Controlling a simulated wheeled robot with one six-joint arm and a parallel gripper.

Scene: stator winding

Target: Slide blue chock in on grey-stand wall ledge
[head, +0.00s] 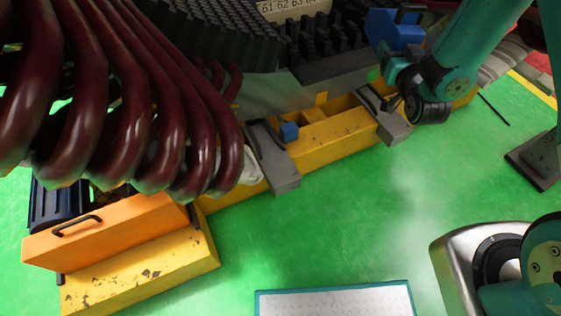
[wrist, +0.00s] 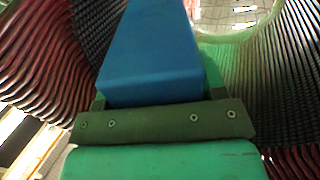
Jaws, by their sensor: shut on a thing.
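My gripper (head: 392,62) is shut on a blue chock (head: 394,30), held at the upper right of the head view beside the dark toothed core. In the wrist view the chock (wrist: 150,55) is a large blue wedge above the dark green finger pad (wrist: 165,122); the pad hides its lower end. A grey stand (head: 382,118) stands at the yellow beam just below my arm. A second grey stand (head: 272,158) is further left, with a small blue block (head: 289,131) against its right side. I cannot tell whether the held chock touches anything.
Thick dark red coils (head: 130,100) fill the left of the head view. A yellow beam (head: 335,145) runs under the stator. An orange box (head: 105,232) is at lower left. The green floor (head: 330,220) in front is clear down to a white-topped table (head: 335,302).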

